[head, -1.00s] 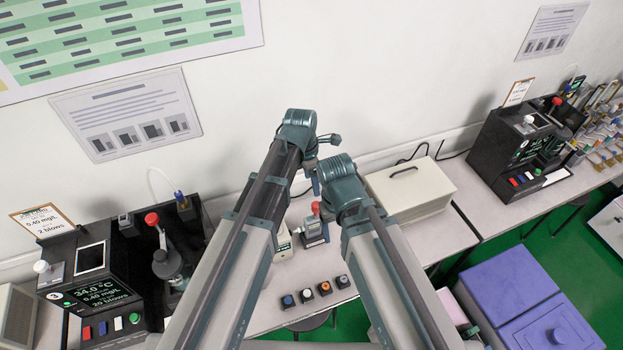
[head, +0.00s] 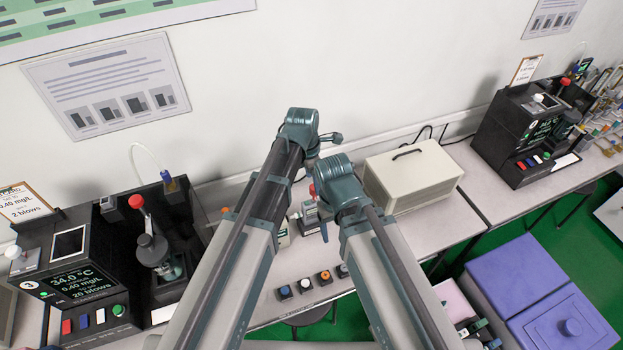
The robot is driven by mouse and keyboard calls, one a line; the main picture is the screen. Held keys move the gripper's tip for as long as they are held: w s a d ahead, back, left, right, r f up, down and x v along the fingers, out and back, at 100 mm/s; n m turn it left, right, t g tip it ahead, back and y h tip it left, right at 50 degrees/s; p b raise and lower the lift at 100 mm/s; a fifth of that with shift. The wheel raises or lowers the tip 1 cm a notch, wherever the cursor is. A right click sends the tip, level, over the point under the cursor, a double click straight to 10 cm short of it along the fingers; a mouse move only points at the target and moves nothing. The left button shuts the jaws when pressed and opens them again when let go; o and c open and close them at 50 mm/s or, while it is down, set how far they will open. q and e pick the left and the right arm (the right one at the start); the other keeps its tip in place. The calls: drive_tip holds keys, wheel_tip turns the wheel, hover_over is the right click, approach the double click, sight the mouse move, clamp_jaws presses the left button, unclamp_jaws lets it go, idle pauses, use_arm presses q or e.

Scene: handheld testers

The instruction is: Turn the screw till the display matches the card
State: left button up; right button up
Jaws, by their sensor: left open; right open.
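My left gripper (head: 326,138) is at the end of the higher arm, small and seen edge-on, above the bench near the wall. My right gripper (head: 322,215) hangs below its wrist, over a small grey handheld tester (head: 309,214), and partly hides it. Both grippers are open, and I see nothing held. A clipboard card (head: 26,204) on the left station reads 0.40 mg/L and 2 blows. The left station's display (head: 82,283) shows 34.0 °C, 0.40 mg/L and 20 blows. I cannot make out a screw or the small tester's own display.
Several push buttons (head: 306,284) line the bench's front edge. A beige case (head: 412,178) stands to the right of my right wrist. The black left station (head: 182,225) and a similar right station (head: 500,135) flank the bench. Purple boxes (head: 525,275) stand at lower right.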

use_arm(q)
drive_tip(key=f+b, duration=0.2)
drive_tip(key=f, duration=0.1)
drive_tip(key=f+b, duration=0.1)
drive_tip(key=shift+w+d+f+b, duration=0.15)
drive_tip(key=shift+d+f+b, duration=0.1)
drive_tip(key=shift+f+b, duration=0.15)
clamp_jaws()
idle(0.4)
